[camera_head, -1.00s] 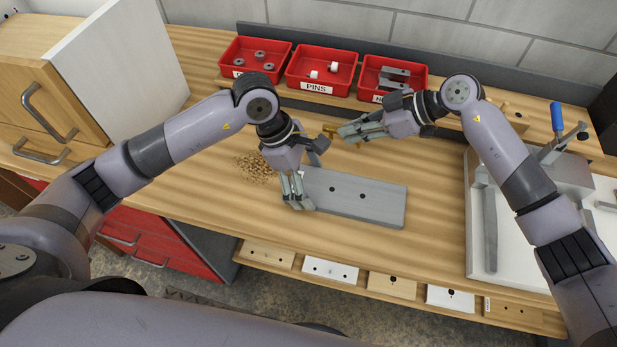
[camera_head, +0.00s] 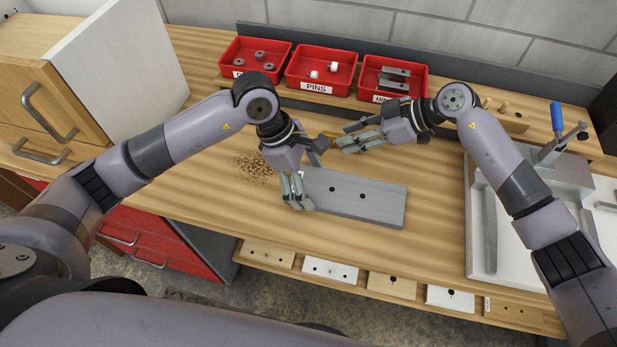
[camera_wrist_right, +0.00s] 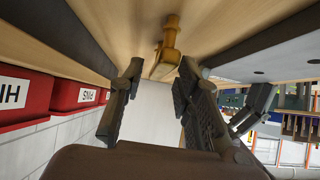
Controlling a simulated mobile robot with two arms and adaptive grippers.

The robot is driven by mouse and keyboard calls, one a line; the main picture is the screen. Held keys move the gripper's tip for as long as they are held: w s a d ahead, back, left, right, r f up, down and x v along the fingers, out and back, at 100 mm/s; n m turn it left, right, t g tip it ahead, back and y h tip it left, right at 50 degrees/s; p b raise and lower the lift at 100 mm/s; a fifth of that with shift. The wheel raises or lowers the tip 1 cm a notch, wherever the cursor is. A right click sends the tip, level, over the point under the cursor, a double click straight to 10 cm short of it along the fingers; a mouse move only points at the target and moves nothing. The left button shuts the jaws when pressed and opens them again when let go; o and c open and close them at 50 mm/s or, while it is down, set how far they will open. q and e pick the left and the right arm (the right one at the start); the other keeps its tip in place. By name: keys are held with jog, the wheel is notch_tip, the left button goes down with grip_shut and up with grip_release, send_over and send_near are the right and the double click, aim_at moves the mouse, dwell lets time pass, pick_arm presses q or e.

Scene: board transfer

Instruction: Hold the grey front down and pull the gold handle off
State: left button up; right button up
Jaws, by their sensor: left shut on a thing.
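The grey front (camera_head: 385,206) lies flat on the bench, with two dark holes in its upper face and no handle over them. My left gripper (camera_head: 299,205) is shut on its left end. The gold handle (camera_head: 327,136) is apart from the front, behind it on the bench side; it is partly hidden by my grippers. In the right wrist view the handle (camera_wrist_right: 170,42) shows just beyond the fingertips. My right gripper (camera_head: 340,139) is open, its fingers (camera_wrist_right: 160,72) spread with nothing between them, close to the handle.
Red bins of parts (camera_head: 322,70) stand along the back. A pile of small tan bits (camera_head: 252,168) lies left of the front. A white board with a clamp (camera_head: 510,255) is at the right. Bare bench (camera_head: 440,180) lies between front and board.

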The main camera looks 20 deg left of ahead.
jog(key=shift+o, duration=0.2)
jog(key=v, duration=1.2)
pick_arm(q)
jog(key=o, duration=1.4)
